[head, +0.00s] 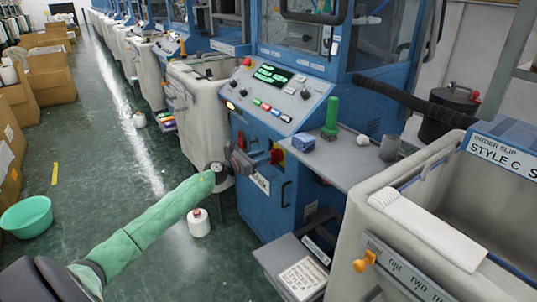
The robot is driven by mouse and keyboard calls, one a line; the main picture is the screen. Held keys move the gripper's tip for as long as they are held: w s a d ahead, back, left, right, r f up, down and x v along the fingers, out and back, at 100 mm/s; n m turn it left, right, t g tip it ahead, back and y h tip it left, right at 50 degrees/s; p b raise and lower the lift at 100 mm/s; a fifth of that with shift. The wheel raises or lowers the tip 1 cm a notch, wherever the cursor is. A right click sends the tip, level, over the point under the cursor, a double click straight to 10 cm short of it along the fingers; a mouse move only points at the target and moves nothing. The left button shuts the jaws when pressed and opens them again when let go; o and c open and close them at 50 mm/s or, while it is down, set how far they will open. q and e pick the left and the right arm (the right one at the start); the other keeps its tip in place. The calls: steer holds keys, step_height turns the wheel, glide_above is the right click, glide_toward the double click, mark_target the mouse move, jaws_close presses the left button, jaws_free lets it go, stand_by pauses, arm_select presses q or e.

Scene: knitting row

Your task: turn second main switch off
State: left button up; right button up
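A red rotary main switch on a yellow plate (277,154) sits on the front of the nearest full blue machine, below its control panel. Its exact handle angle is too small to tell. My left gripper (246,160) is at the front of this machine, just left of the switch, with its arm reaching in from the lower left. Whether its fingers touch the switch or are open cannot be made out. A smaller yellow and red part (182,46) shows on the machine behind; it may be another switch. My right gripper is not in view.
The control panel (268,95) with colored buttons is above the switch. A grey bin (205,100) stands left. A white cone (199,224) is on the floor.

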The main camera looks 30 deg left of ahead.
mark_target(270, 153)
arm_select(q)
steer(key=shift+x, duration=1.75)
steer(key=shift+c, duration=0.5)
jaws_close()
